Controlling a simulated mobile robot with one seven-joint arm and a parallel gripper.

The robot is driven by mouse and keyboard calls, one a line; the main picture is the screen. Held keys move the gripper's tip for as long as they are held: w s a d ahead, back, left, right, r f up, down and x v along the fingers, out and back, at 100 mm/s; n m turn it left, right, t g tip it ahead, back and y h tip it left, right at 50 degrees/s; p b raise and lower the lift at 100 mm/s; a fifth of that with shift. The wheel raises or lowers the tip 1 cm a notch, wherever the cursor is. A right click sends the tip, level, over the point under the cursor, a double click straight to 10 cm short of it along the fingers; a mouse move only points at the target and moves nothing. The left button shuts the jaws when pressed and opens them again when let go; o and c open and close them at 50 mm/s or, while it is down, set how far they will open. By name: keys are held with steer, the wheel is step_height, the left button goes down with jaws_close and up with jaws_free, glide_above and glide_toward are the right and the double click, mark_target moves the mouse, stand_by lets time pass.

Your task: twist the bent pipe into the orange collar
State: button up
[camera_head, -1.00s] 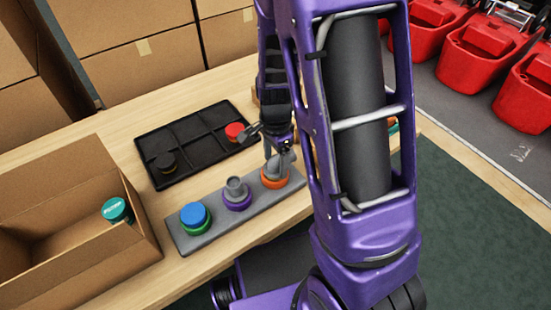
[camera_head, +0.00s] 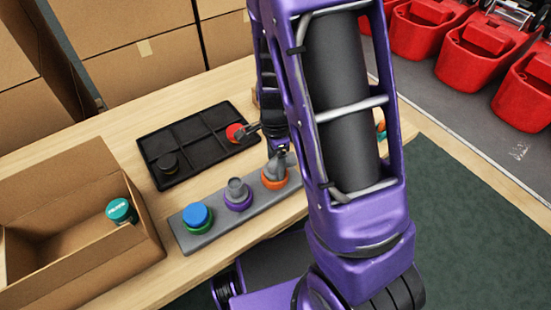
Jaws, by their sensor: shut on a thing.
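The grey bent pipe (camera_head: 283,161) stands at the orange collar (camera_head: 273,181), at the right end of the visible part of the grey base bar (camera_head: 215,220). My gripper (camera_head: 278,151) is above the collar, shut on the bent pipe. My purple arm hides part of the gripper and what lies to the right of the collar. The pipe's lower end meets the collar; how deep it sits cannot be told.
The bar also holds a purple collar (camera_head: 238,198) with a grey fitting and a green collar (camera_head: 196,222) under a blue cap (camera_head: 194,214). A black divided tray (camera_head: 205,160) holds a red cap (camera_head: 236,132) and a dark cap (camera_head: 167,162). An open cardboard box (camera_head: 120,260) holds a teal can (camera_head: 121,211).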

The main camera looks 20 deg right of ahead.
steer(key=shift+r+m+p, duration=0.1)
steer(key=shift+m+p, duration=1.55)
steer(key=shift+m, duration=0.25)
steer(key=shift+m, duration=0.4)
steer(key=shift+s+m+p, duration=0.1)
steer(key=shift+m+p, duration=1.85)
steer(key=shift+m, duration=0.15)
steer(key=shift+f+b, duration=0.3)
steer(key=shift+f, duration=0.25)
stand_by(0.6)
steer(key=shift+c, duration=0.8)
steer(key=o, duration=1.5)
